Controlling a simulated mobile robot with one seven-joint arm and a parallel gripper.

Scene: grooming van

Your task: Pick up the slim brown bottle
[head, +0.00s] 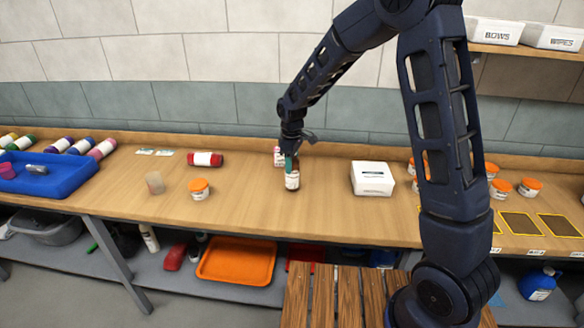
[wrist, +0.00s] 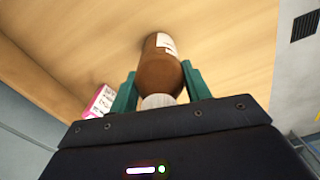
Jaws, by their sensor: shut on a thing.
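The slim brown bottle (head: 292,181) stands on the wooden counter, near its middle, with a white label on its side. In the wrist view the brown bottle (wrist: 158,74) lies between the two green fingers, with its pale cap toward my gripper's palm. My gripper (head: 291,162) comes down from above and is shut on the bottle's upper part. It also shows in the wrist view (wrist: 159,88). The bottle looks upright, and its base appears at or very close to the counter top; I cannot tell whether it touches.
A pink and white box (head: 279,157) stands just behind the bottle. A white box (head: 372,178) is to the right. An orange-lidded jar (head: 199,189), a clear cup (head: 155,183) and a red roll (head: 206,159) are to the left. The counter front around the bottle is clear.

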